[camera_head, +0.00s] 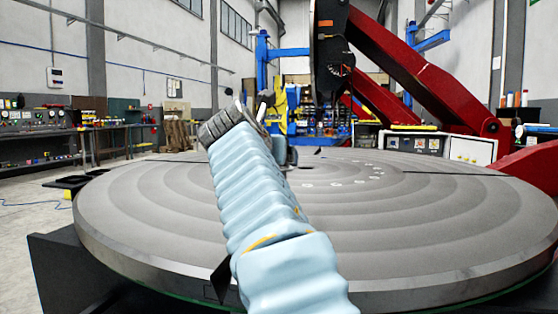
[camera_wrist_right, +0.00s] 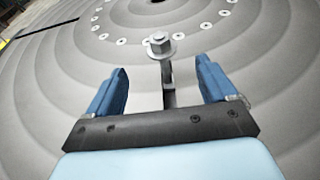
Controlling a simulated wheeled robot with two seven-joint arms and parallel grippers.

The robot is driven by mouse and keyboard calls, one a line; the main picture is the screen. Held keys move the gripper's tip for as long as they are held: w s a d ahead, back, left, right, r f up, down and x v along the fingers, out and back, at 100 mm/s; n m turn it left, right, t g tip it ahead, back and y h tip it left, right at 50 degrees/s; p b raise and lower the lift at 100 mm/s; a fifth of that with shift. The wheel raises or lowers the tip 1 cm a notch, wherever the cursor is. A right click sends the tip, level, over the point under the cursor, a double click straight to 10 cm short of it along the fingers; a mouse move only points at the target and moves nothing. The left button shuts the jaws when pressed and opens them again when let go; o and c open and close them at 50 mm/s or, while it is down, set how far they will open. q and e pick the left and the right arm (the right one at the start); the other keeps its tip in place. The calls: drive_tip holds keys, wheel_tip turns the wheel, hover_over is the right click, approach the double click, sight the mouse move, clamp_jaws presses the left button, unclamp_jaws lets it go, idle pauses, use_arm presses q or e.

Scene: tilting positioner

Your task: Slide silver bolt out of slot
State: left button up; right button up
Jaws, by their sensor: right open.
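The silver bolt (camera_wrist_right: 160,43) stands upright in the right wrist view, with a hex head or nut and a wide washer-like collar. It is at the inner end of a dark slot (camera_wrist_right: 168,98) in the round grey turntable (camera_wrist_right: 55,65). My right gripper (camera_wrist_right: 160,64) is open, with one blue finger on each side of the slot line. The bolt appears just beyond the fingertips, between their lines, and no contact shows. In the head view my light-blue right arm reaches over the turntable (camera_head: 130,215) and hides the bolt area. My left gripper is not in view.
A ring of small pale holes or bolts (camera_wrist_right: 122,41) surrounds the turntable centre. In the head view a red arm structure (camera_head: 430,80) rises at the back right, and a workbench (camera_head: 100,135) stands far left. The turntable top on both sides of my arm looks clear.

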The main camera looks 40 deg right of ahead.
drive_tip(key=p+x, duration=0.2)
drive_tip(key=x, duration=0.9)
drive_tip(key=shift+f, duration=0.1)
drive_tip(key=c, duration=1.5)
